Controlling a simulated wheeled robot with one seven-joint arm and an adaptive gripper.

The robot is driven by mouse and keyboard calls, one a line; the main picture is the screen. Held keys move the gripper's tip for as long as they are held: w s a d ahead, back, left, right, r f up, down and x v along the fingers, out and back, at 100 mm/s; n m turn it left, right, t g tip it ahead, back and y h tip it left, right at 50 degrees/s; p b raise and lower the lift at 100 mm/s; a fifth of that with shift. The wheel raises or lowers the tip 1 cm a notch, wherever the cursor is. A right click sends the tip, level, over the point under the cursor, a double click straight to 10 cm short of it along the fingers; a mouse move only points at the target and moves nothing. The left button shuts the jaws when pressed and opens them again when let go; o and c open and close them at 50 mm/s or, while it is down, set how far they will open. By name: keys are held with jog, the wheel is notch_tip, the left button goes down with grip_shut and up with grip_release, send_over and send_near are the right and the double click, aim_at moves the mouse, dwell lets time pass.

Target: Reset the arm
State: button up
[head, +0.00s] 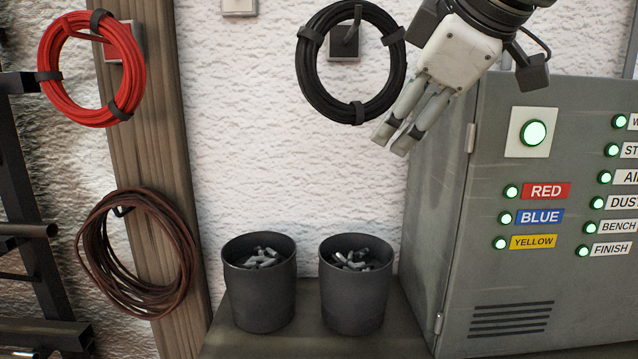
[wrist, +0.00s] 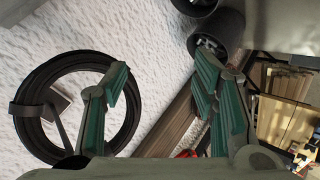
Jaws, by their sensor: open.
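My gripper (head: 391,138) hangs from the top right in the head view, its fingers slanting down and to the left. The fingers are apart and empty in the wrist view (wrist: 160,88). They are just right of and below a black cable coil (head: 352,110), which hangs on a wall hook. In the wrist view the black coil (wrist: 30,128) is behind the left finger, which hides part of it. I cannot tell the exact gap between the fingers and the coil. Most of my arm is out of view.
A grey cabinet (head: 440,215) with green lights stands right, close to my gripper. Two dark bins (head: 262,300) (head: 355,302) holding grey pieces stand below on a ledge. A red coil (head: 48,75) and a brown coil (head: 92,265) hang left by a wooden post (head: 150,150).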

jog(key=s+d+f+m+g+h, duration=0.1)
jog(key=s+d+f+m+g, duration=0.1)
jog(key=s+d+f+m, duration=0.2)
jog(key=s+d+f+m+g+h, duration=0.1)
jog(key=s+d+f+m, duration=0.3)
jog(key=s+f+m, duration=0.5)
jog(key=s+f+g, duration=0.1)
jog(key=s+f, duration=0.2)
jog(key=f, duration=0.8)
jog(key=shift+s+f+m+h, duration=0.3)
jog(key=shift+s+m, duration=0.1)
jog(key=shift+d, duration=0.1)
